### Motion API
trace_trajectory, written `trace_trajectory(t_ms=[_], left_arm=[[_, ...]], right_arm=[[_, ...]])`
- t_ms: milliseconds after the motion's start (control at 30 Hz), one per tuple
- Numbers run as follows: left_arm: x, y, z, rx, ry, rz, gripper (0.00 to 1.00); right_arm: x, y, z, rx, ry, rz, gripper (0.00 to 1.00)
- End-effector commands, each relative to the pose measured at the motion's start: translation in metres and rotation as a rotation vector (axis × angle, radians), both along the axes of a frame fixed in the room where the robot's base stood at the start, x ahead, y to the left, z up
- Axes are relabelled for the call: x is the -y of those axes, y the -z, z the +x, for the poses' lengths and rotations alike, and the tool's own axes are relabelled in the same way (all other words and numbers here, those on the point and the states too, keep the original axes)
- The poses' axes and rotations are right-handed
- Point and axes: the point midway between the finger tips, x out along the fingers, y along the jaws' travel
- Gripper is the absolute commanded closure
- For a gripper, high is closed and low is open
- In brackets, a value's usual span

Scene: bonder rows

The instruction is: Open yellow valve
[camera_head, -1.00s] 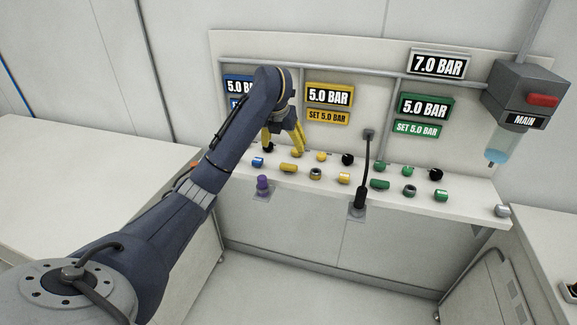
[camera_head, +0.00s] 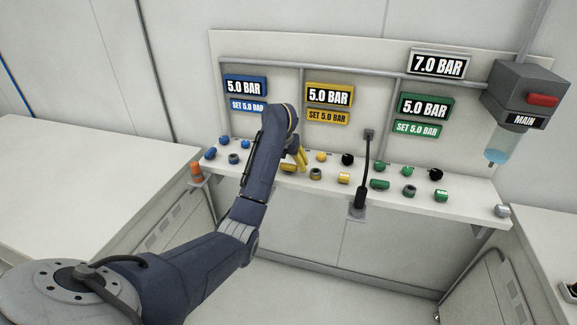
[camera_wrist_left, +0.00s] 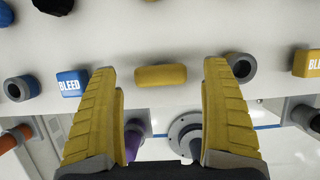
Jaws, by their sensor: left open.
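The yellow valve handle (camera_wrist_left: 160,76) is a short rounded bar lying crosswise in the left wrist view, between the fingertips of my left gripper (camera_wrist_left: 160,68). The fingers stand open, one on each side, with a visible gap to each end of the handle. In the head view the handle (camera_head: 288,167) shows on the shelf beside the yellow fingers of my left gripper (camera_head: 299,159), partly behind my arm. The yellow display (camera_head: 329,95) above reads 5.0 BAR, with SET 5.0 BAR below it. My right gripper is not in view.
A blue BLEED block (camera_wrist_left: 72,83) lies left of the fingers and a grey-ended yellow fitting (camera_wrist_left: 240,66) close to the right. A purple part (camera_wrist_left: 133,140) stands below.

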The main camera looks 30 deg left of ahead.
Motion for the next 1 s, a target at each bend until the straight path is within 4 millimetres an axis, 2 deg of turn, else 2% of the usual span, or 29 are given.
trace_trajectory(t_ms=[233, 600, 667, 1000], left_arm=[[-0.001, 0.013, 0.005, 0.0, 0.0, -0.001, 0.18], [-0.001, 0.014, 0.005, 0.0, 0.0, 0.0, 0.18], [-0.001, 0.014, 0.005, 0.0, 0.0, 0.0, 0.24], [-0.001, 0.014, 0.006, 0.0, 0.0, 0.0, 0.63]], right_arm=[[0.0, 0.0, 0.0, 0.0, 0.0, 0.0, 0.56], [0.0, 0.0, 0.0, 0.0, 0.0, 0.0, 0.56], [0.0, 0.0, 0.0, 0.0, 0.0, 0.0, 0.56], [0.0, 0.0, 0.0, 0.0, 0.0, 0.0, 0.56]])
